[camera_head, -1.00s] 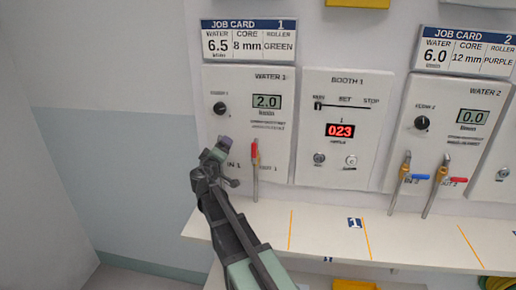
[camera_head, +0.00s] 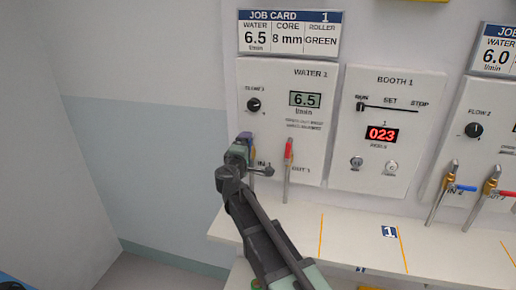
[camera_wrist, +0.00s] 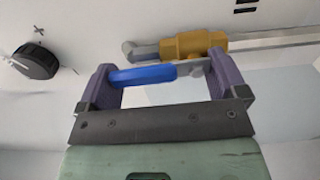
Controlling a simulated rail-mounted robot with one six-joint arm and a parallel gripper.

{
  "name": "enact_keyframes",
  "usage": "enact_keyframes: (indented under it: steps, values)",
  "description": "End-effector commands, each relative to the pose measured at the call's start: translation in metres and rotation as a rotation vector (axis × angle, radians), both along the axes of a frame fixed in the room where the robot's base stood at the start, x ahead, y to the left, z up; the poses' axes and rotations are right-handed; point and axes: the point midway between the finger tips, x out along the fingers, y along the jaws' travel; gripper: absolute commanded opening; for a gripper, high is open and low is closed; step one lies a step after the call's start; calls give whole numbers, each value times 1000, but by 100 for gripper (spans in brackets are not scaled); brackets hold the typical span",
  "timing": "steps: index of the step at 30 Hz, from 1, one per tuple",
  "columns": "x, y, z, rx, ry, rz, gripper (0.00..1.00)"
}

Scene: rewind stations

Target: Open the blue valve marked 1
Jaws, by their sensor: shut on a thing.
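The blue valve handle (camera_wrist: 142,75) lies between the two purple fingers of my gripper (camera_wrist: 160,76) in the wrist view. My gripper is shut on it. The handle lies roughly in line with the pipe beside the brass valve body (camera_wrist: 193,44). In the head view my gripper (camera_head: 246,146) is at the inlet of the WATER 1 panel (camera_head: 310,150) and covers the blue valve there. The panel's display (camera_head: 305,99) reads 6.5 l/min. Job card 1 (camera_head: 289,33) also gives water as 6.5.
The red OUT 1 valve (camera_head: 288,150) stands close to the right of my gripper, its handle upright. The black flow knob (camera_head: 254,104) is above; it also shows in the wrist view (camera_wrist: 35,61). A white shelf (camera_head: 350,238) runs below. Booth 1's panel (camera_head: 382,150) is to the right.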

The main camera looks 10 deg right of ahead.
Motion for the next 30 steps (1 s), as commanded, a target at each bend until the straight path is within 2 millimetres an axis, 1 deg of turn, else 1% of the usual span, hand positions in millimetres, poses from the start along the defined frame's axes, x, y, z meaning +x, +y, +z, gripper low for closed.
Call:
enact_keyframes:
  steps: [11, 12, 13, 19, 22, 23, 26, 30]
  values:
    - [-1, 1, -1, -4, 3, 0, 49]
    - [-1, 1, -1, -4, 3, 0, 96]
    - [-1, 1, -1, -4, 3, 0, 100]
    - [-1, 1, 0, -4, 1, 1, 100]
    - [-8, 4, 0, -4, 1, 2, 100]
    - [-12, 5, 0, -4, 1, 2, 100]
    - [-33, 12, 0, -4, 1, 4, 100]
    - [-67, 25, 0, -4, 1, 4, 100]
